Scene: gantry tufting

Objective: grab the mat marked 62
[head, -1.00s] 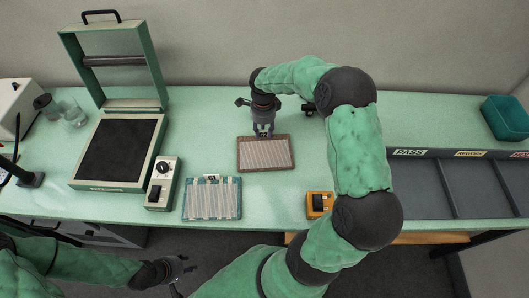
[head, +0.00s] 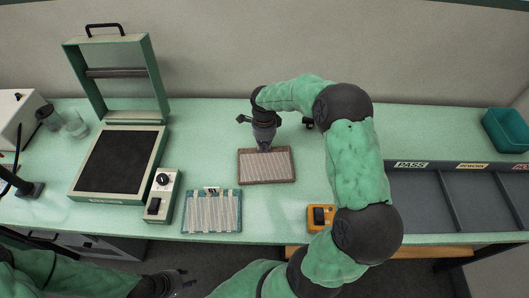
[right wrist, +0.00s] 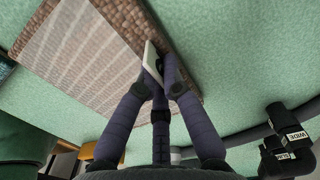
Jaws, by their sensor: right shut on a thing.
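A brown-bordered mat (head: 266,166) with pale ribbed rows lies flat on the green bench; it also shows in the right wrist view (right wrist: 85,55). My right gripper (head: 264,149) is at its far edge. In the right wrist view its fingers (right wrist: 158,72) are shut on that edge, at a small white tag (right wrist: 151,58). A second mat, teal-bordered with pale strips (head: 212,211), lies nearer the front edge. I cannot read 62 on either mat. My left gripper (head: 183,279) is open and empty, low in front of the bench.
A green press with raised lid (head: 118,163) and a control box (head: 163,196) stand on the left. An orange device (head: 320,217) sits near the front edge. Grey sorting bins (head: 413,204) labelled PASS and REWORK are on the right, with a green tub (head: 506,131) behind.

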